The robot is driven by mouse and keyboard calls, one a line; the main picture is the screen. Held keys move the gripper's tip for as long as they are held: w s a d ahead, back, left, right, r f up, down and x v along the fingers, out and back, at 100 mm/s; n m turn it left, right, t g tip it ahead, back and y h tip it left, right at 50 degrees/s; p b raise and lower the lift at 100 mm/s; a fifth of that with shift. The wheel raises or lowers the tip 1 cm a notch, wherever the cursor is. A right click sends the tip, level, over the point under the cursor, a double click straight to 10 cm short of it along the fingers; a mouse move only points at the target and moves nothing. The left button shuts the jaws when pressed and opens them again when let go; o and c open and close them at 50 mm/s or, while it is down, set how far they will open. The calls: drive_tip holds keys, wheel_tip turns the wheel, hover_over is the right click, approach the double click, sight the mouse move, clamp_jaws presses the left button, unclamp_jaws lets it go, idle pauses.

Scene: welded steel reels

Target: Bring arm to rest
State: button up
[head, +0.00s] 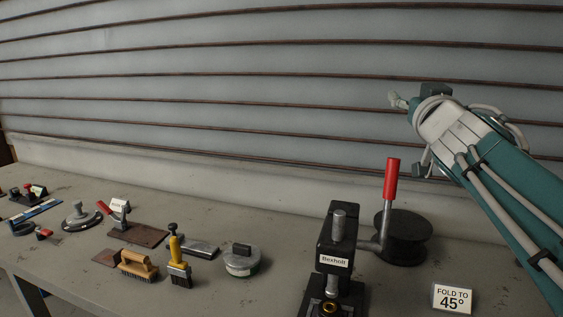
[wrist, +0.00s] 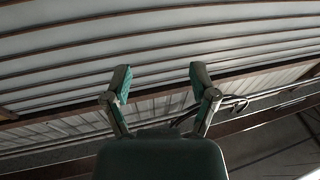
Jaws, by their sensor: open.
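My arm (head: 500,170), teal with grey cables, rises from the lower right of the head view and reaches up above the bench, clear of everything on it. My gripper (wrist: 160,82) is open and empty in the wrist view, its two teal-padded fingers spread wide apart. Only slatted wall and ceiling structure show beyond the fingers. In the head view the arm's far end points up and left in front of the wall, and the gripper is mostly hidden behind the arm.
Below the arm, a black bending tool (head: 339,250) with a red-handled lever (head: 391,180) stands on the grey bench (head: 200,290). A dark reel (head: 405,240) is behind it. A "FOLD TO 45°" sign (head: 453,299) stands at right. Brushes and several hand tools lie left.

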drive_tip(key=s+a+f+g, duration=0.2)
drive_tip(key=s+f+g, duration=0.2)
drive_tip(key=s+f, duration=0.4)
drive_tip(key=s+a+f+g, duration=0.2)
drive_tip(key=s+f+g, duration=0.3)
drive_tip(key=f, duration=1.1)
drive_tip(key=s+a+f+g+y, duration=0.1)
drive_tip(key=s+a+f+g, duration=0.2)
drive_tip(key=s+f, duration=0.8)
drive_tip(key=shift+s+f+g, duration=0.4)
drive_tip(key=shift+f+g, duration=0.15)
drive_tip(key=shift+g, duration=0.65)
